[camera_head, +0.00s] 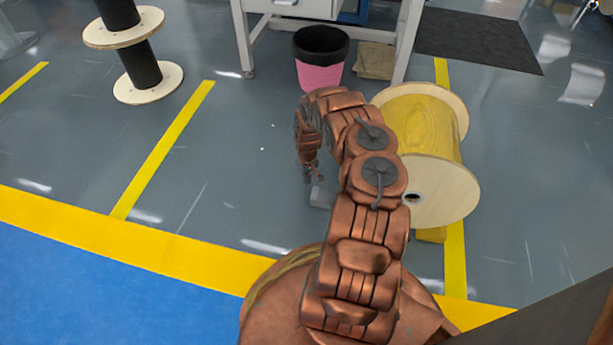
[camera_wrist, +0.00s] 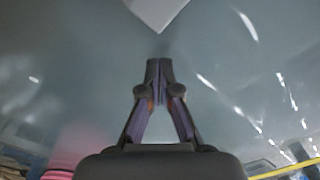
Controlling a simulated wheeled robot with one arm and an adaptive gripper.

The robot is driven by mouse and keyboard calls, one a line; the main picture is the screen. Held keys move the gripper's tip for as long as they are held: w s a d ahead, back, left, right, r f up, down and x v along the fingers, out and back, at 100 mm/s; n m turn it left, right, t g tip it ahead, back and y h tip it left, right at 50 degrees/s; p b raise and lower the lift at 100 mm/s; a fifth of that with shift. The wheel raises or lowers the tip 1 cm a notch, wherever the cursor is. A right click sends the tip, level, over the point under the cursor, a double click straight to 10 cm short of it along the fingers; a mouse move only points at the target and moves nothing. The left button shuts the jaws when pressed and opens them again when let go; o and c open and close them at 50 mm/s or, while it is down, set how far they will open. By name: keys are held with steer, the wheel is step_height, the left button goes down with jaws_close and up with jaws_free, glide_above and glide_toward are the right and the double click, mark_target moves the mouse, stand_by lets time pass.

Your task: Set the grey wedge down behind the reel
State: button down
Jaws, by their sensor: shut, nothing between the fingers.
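The grey wedge (camera_head: 321,197) rests on the floor to the left of the reel, with its right side partly hidden by my arm. In the wrist view a pale grey corner of it (camera_wrist: 157,10) shows at the top edge, ahead of the fingertips. The reel (camera_head: 424,112) has pale wooden flanges and yellow cable and lies on its side; my arm covers part of its left. My gripper (camera_head: 313,178) points down just above and beside the wedge. In the wrist view its fingertips (camera_wrist: 159,68) are together, with nothing between them and apart from the wedge.
A yellow block (camera_head: 432,236) sits at the reel's near flange. A pink bin (camera_head: 320,62) and a brown box (camera_head: 374,60) stand by a white bench behind. A black-cored reel (camera_head: 143,62) stands upper left. The floor left of my gripper is clear.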

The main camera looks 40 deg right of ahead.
mark_target(317, 189)
steer(key=shift+s+a+r+b, duration=0.1)
steer(key=shift+s+a+b, duration=0.1)
steer(key=shift+s, duration=0.65)
steer(key=shift+s+a+b, duration=0.1)
steer(key=shift+s+b, duration=0.05)
steer(key=shift+s, duration=0.65)
steer(key=shift+s+a+r+p, duration=0.1)
steer(key=shift+s+r+p, duration=0.05)
steer(key=shift+s+p, duration=0.5)
steer(key=s+p, duration=0.2)
steer(key=s+a+p, duration=0.1)
steer(key=s+p, duration=0.1)
steer(key=s, duration=0.1)
steer(key=shift+p, duration=0.4)
steer(key=shift+s+a+p, duration=0.15)
steer(key=shift+s+p, duration=0.15)
steer(key=shift+s, duration=0.25)
steer(key=shift+f, duration=0.2)
steer(key=w, duration=0.2)
steer(key=w+d+b, duration=0.1)
steer(key=w, duration=0.1)
steer(key=shift+f, duration=0.1)
step_height(317, 189, up, 10)
steer(key=p, duration=0.5)
steer(key=shift+a+p, duration=0.1)
steer(key=shift+p, duration=0.2)
